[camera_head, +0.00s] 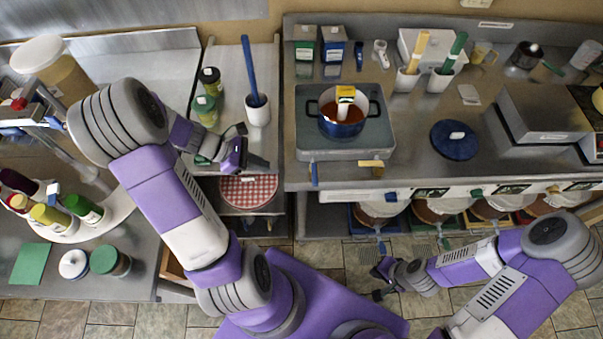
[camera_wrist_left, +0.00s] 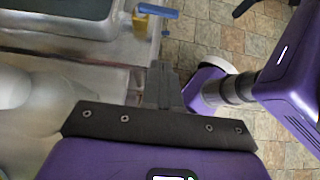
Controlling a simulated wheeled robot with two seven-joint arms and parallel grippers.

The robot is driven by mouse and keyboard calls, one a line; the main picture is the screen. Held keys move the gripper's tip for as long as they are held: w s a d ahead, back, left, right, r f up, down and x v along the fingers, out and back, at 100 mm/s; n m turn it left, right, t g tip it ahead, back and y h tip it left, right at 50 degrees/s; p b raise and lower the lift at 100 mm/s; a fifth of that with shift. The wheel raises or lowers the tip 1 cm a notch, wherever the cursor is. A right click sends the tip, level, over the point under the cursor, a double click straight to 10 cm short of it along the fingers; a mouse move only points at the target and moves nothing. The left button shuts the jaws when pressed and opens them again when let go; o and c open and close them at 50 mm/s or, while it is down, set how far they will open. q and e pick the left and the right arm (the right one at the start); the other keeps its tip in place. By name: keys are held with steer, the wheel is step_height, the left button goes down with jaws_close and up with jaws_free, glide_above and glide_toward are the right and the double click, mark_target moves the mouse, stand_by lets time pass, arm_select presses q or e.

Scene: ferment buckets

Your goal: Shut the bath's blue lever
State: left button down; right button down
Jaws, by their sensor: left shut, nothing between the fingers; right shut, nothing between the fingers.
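The bath (camera_head: 318,150) is a grey basin on the steel counter. Its blue lever (camera_head: 314,174) sits at the front left and points straight out from the bath, over the counter's front edge. A yellow lever (camera_head: 371,163) at the front right lies along the bath's front. In the left wrist view the blue lever (camera_wrist_left: 158,10) shows at the top on a brass-coloured body, beyond my fingertips. My left gripper (camera_head: 262,163) is shut and empty, left of the blue lever and apart from it. My right gripper (camera_head: 377,282) is shut and empty, low over the floor in front of the counter.
A blue pot (camera_head: 343,128) with reddish contents stands in the bath. A white cup (camera_head: 257,112) with a blue-handled tool stands behind my left gripper. A blue round lid (camera_head: 454,142) lies right of the bath. Buckets (camera_head: 380,211) stand under the counter. A gap separates the left counter from this one.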

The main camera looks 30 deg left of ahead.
mark_target(315, 175)
arm_select(q)
steer(key=b+x, duration=0.2)
steer(key=x, duration=0.8)
steer(key=shift+d+f, duration=0.15)
steer(key=shift+f, duration=0.05)
steer(key=shift+w+d+r, duration=0.1)
steer(key=shift+w+d, duration=0.25)
steer(key=shift+d, duration=0.15)
steer(key=shift+w+d+r, duration=0.1)
steer(key=shift+w+d, duration=0.2)
steer(key=shift+d, duration=0.25)
steer(key=shift+w+d, duration=0.3)
steer(key=shift+d, duration=0.3)
steer(key=shift+w+d, duration=0.1)
